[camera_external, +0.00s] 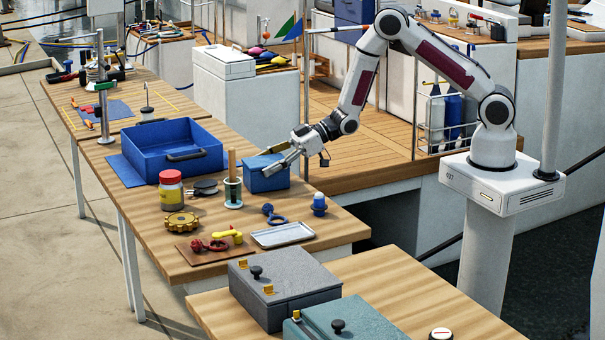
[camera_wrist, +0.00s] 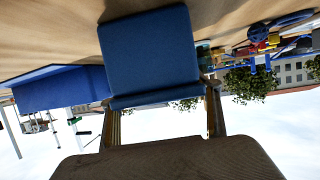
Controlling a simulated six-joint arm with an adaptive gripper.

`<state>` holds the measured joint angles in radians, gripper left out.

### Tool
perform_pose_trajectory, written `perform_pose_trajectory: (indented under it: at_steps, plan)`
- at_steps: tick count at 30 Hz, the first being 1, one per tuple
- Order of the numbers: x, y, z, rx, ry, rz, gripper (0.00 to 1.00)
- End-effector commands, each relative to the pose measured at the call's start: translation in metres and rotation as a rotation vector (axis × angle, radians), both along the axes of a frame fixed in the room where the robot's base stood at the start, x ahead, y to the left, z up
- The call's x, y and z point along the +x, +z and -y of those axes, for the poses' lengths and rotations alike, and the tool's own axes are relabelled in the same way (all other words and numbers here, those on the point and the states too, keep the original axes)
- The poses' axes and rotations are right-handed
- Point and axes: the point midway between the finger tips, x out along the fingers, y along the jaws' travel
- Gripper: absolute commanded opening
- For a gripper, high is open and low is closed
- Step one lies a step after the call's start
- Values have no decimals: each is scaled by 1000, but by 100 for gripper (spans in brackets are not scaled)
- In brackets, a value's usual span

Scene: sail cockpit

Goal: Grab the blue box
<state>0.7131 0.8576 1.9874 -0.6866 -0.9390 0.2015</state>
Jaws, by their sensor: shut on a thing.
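The small blue box (camera_external: 267,175) stands on the wooden table, right of the larger blue tray, in the external view. My gripper (camera_external: 284,153) is at its top, reaching in from the right. In the wrist view the blue box (camera_wrist: 150,52) fills the upper middle, with one gripper finger on each side of its near edge. My gripper (camera_wrist: 160,115) is shut on the box. The box appears to be at table level; I cannot tell whether it is lifted clear.
A large blue tray (camera_external: 160,165) is left of the box. A green cup with a wooden handle (camera_external: 233,190) stands close to its left.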

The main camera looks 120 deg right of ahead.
Motion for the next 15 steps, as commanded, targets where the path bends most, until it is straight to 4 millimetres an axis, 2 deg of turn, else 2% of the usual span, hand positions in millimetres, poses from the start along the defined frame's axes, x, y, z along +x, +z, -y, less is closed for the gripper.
perform_pose_trajectory:
  at_steps: [8, 15]
  plan:
    - [0, 3, 0, -1, 0, 1, 34]
    - [1, 18, 0, -1, 0, 3, 34]
